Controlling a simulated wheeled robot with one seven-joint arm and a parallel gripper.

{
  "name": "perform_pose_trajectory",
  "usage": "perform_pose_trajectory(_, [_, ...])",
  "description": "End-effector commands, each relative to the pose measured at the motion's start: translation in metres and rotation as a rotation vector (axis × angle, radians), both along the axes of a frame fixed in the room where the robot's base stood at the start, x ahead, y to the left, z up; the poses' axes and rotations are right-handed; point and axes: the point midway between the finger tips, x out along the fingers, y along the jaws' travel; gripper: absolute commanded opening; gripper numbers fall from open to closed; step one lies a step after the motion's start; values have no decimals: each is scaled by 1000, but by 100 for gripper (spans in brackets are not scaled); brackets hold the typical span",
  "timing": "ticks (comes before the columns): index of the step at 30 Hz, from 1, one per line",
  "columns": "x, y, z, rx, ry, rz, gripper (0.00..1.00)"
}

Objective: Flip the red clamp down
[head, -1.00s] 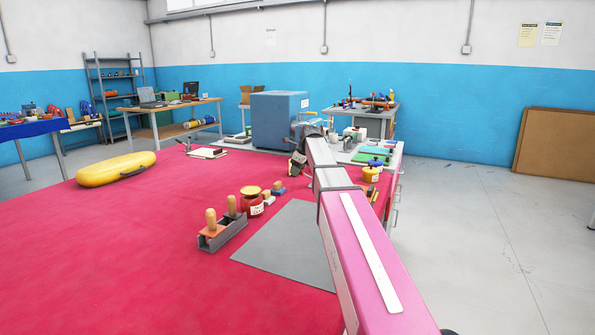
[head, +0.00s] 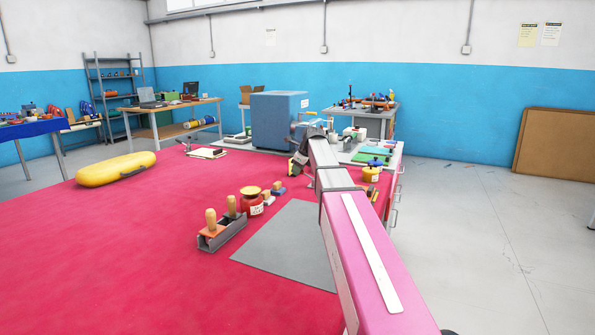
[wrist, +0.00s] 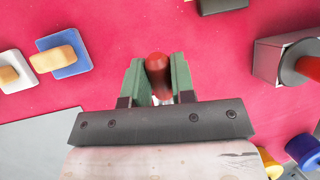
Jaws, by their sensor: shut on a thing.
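My gripper (wrist: 158,70) shows in the wrist view with two green-lined fingers. It is shut on a red rounded handle (wrist: 157,67), which looks like the red clamp's handle. The handle stands between the fingers, and its lower end and the clamp's base are hidden by the gripper. In the head view my gripper (head: 297,166) is at the far end of my pink arm, over the red table. The clamp itself cannot be made out there, hidden by my arm's end.
In the wrist view, a grey block with a red cylinder (wrist: 308,68) stands at right, and small padded blocks (wrist: 60,57) lie at left. In the head view, a wooden-handled tool holder (head: 222,232), a red pot (head: 252,202) and a grey mat (head: 290,245) are nearer. The left table surface is mostly clear.

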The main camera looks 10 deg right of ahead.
Motion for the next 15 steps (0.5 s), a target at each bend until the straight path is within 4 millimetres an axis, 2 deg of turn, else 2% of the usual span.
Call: perform_pose_trajectory(15, [-17, -23, 28, 355, -241, -2, 0])
